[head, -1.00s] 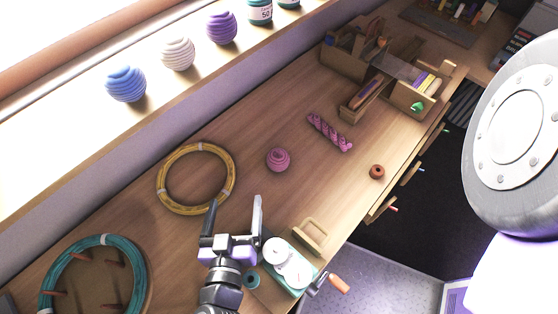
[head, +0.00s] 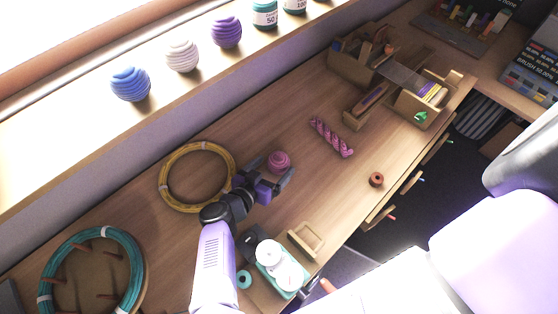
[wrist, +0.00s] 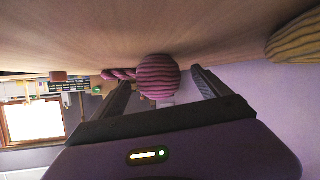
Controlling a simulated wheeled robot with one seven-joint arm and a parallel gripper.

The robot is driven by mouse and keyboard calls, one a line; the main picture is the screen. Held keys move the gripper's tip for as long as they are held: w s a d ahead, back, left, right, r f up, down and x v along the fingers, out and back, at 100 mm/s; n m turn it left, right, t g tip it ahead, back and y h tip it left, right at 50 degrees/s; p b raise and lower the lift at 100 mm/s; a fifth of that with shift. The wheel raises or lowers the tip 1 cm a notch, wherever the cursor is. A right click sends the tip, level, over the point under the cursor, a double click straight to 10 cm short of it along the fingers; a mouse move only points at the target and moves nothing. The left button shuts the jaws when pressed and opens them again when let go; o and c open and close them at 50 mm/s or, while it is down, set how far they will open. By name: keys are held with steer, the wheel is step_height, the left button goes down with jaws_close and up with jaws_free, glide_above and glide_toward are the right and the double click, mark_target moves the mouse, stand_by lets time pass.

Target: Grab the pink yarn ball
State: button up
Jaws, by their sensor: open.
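The pink yarn ball (head: 279,160) rests on the wooden table, near its middle. My gripper (head: 273,172) is just in front of the ball, low over the table, with its fingers open. In the wrist view the striped pink ball (wrist: 158,76) shows between and beyond the two spread fingers of my gripper (wrist: 163,85). I cannot tell from these views whether the fingertips touch the ball. Nothing is held.
A pink twisted skein (head: 331,137) lies right of the ball, and a yellow hoop (head: 163,182) lies left. A small reddish-brown spool (head: 376,180) and a winder with white discs (head: 279,266) are nearer the front edge. Wooden boxes (head: 352,72) stand farther back.

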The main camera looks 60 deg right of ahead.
mark_target(279, 162)
steer(key=shift+p+x, duration=0.3)
steer(key=shift+x, duration=1.65)
steer(key=shift+s, duration=0.1)
steer(key=c, duration=1.5)
steer(key=shift+o, duration=0.2)
steer(key=shift+r, duration=0.1)
